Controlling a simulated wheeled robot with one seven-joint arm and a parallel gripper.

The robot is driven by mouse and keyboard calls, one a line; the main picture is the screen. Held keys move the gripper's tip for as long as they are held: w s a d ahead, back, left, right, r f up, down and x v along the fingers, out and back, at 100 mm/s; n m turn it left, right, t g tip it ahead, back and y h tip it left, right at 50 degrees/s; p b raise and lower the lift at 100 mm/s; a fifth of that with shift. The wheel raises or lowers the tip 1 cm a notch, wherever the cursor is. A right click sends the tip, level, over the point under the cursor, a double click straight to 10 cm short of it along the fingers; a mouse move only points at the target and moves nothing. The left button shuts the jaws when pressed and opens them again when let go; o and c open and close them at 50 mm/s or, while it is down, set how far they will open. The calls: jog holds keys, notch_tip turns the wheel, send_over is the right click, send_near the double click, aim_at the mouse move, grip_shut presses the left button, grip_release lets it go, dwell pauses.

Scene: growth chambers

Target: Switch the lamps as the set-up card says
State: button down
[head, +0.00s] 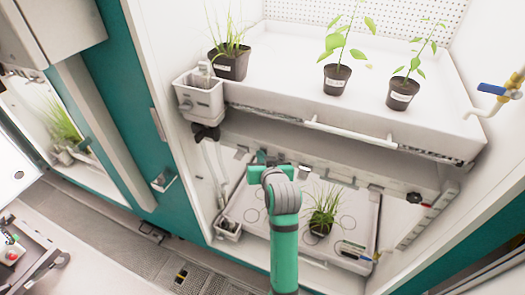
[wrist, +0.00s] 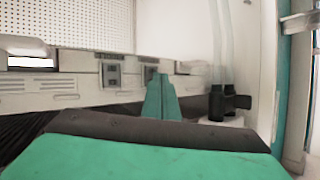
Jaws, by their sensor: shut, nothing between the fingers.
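My gripper (wrist: 160,98) shows in the wrist view as two green fingers shut together with nothing between them. They are in front of a pale panel strip (wrist: 80,90) that carries two grey switch-like plates, one left of the fingers (wrist: 113,73) and one partly behind them (wrist: 150,73). I cannot tell whether the fingers touch the strip, or how the switches are set. In the head view my gripper (head: 262,160) is at the front of the chamber below the upper shelf, largely hidden by my wrist. I cannot make out a set-up card or the lamps themselves.
The upper shelf (head: 285,75) holds several potted plants. A white reservoir (head: 200,96) hangs at its left corner. Below, a grass pot (head: 322,222) stands on a white tray (head: 262,222). A black knob (head: 413,197) and a blue-handled valve (head: 492,89) are at right.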

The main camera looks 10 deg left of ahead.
jog(key=shift+s, duration=0.65)
jog(key=shift+f, duration=0.1)
jog(key=s, duration=0.3)
jog(key=s+a, duration=0.1)
jog(key=s, duration=0.1)
jog(key=shift+f, duration=0.25)
dwell(0.5)
